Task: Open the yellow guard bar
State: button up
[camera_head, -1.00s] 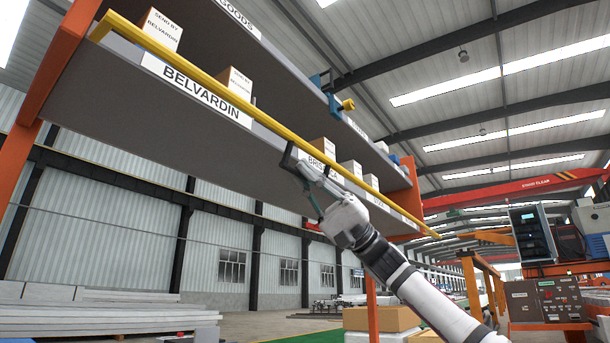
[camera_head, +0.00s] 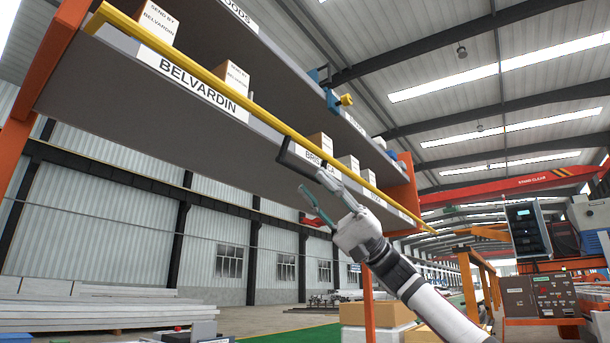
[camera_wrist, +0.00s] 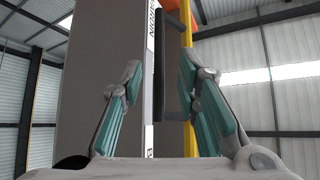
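The yellow guard bar (camera_head: 225,98) runs slanting across the front of the shelf rack, from upper left to lower right. It also shows upright in the wrist view (camera_wrist: 187,38). A dark bracket-shaped handle (camera_head: 284,152) is fixed to the bar; the wrist view shows its long grip (camera_wrist: 159,70). My gripper (camera_head: 321,192) is open beside and below the handle. In the wrist view its two teal-padded fingers (camera_wrist: 160,85) stand apart, with the handle in the gap between them as seen from there. I cannot tell whether a finger touches the handle.
Grey shelves (camera_head: 130,98) carry several cardboard boxes (camera_head: 236,78) behind the bar. An orange rack post (camera_head: 40,85) stands at left. A blue and yellow fitting (camera_head: 336,100) sits on the upper shelf edge. Open space lies below the shelf.

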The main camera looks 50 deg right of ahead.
jog(key=v, duration=0.7)
jog(key=shift+f, duration=0.1)
